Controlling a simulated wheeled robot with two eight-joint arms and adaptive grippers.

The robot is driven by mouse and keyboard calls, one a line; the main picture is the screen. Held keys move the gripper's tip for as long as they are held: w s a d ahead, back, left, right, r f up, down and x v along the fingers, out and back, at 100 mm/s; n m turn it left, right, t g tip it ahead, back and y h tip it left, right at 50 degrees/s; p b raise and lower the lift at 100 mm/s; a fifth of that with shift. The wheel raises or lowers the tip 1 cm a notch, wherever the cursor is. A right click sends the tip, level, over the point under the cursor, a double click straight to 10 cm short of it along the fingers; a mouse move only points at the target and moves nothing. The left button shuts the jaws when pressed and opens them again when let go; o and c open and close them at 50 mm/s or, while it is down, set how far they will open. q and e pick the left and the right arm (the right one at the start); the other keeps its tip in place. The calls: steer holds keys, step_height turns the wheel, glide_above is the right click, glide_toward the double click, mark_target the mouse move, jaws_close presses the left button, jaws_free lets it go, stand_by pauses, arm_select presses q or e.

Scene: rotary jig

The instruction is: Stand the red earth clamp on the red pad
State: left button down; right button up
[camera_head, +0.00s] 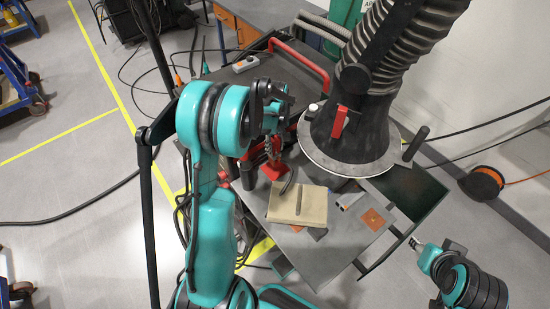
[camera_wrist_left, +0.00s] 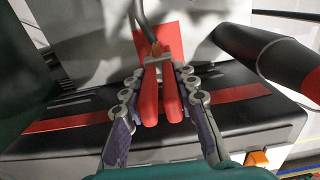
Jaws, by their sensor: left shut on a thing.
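The red earth clamp (camera_wrist_left: 160,95) is held in my left gripper (camera_wrist_left: 160,100), whose fingers are shut on its two red handles. A dark cable and a metal part of the clamp show at its far end. The red pad (camera_wrist_left: 172,36) is a flat red square just beyond the clamp in the wrist view. In the head view the red pad (camera_head: 276,170) lies below my left gripper (camera_head: 272,132), partly hidden by arm and clamp. I cannot tell whether clamp and pad touch. My right gripper (camera_head: 422,247) is at the lower right, away from the table; its fingers are unclear.
A large dark extraction hood (camera_head: 350,135) with a ribbed hose stands close to the right of the clamp. A tan block (camera_head: 298,211) and a plate with an orange square (camera_head: 373,220) lie on the grey table nearer me. A red handle bar (camera_head: 302,58) edges the table's far side.

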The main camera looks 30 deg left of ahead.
mark_target(275, 155)
arm_select(q)
steer(key=shift+w+f, duration=0.1)
steer(key=shift+f, duration=0.65)
step_height(275, 155, down, 2)
steer(key=shift+f+b, duration=0.15)
steer(key=shift+b, duration=0.15)
steer(key=shift+f, duration=0.4)
steer(key=shift+f, duration=0.1)
steer(key=c, duration=1.2)
jaws_free()
